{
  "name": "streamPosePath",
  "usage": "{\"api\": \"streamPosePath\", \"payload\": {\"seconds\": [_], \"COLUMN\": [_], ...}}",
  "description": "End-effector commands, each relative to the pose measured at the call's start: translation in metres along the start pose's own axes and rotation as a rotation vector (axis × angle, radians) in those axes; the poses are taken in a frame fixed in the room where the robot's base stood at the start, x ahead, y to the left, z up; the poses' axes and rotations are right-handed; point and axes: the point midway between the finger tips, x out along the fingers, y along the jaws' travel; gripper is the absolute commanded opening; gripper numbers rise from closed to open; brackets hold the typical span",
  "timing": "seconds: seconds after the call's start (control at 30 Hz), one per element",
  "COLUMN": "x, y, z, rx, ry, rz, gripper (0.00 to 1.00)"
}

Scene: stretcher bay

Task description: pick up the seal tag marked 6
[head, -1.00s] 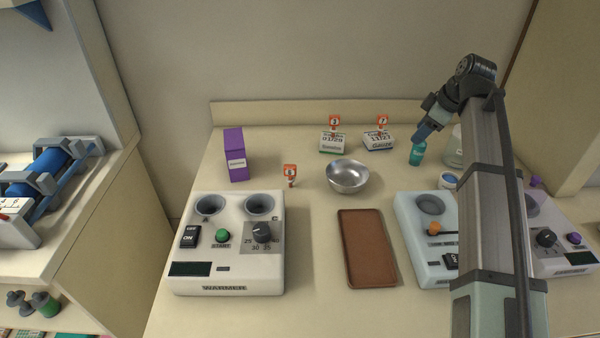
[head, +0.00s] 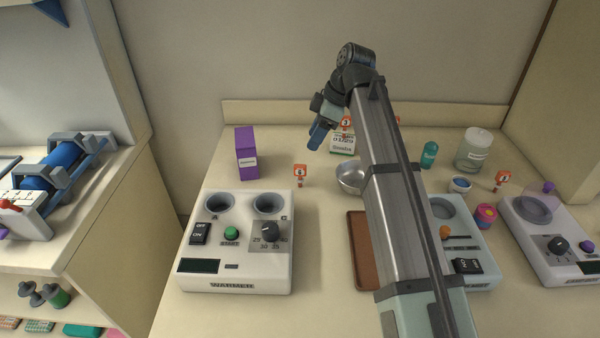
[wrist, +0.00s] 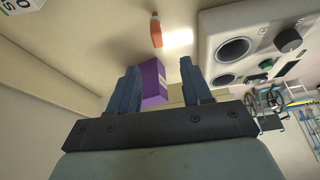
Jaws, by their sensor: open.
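An orange-red seal tag (head: 300,171) stands on the counter behind the white warmer; its digit looks like a 6 but is too small to be sure. In the wrist view an orange tag (wrist: 155,30) shows beyond the fingertips, its face not readable. Other tags stand at a white box (head: 345,122), partly hidden behind my arm (head: 397,121), and at the right (head: 502,178). My gripper (head: 318,138) is raised, above and behind the tag by the warmer and to its right. Its fingers are open with nothing held, as the wrist view shows (wrist: 160,76).
A purple carton (head: 246,154) stands left of the tag, and the warmer (head: 235,270) is in front. A metal bowl (head: 350,178) is to the right. A brown tray (head: 361,245) is partly behind my arm. Counter around the tag is clear.

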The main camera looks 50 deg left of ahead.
Motion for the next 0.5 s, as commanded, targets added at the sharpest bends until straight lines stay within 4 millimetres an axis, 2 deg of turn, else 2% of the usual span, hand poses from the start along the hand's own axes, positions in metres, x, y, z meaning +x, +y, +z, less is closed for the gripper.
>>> {"api": "streamPosePath", "payload": {"seconds": [0.1, 0.23, 0.5], "x": [0.023, 0.043, 0.064], "y": [-0.001, -0.001, 0.0], "z": [0.001, 0.001, 0.001], "rx": [0.001, 0.001, 0.001], "ry": [-0.001, -0.001, 0.0], "rz": [-0.002, -0.001, 0.001], "gripper": [0.49, 0.49, 0.49]}}
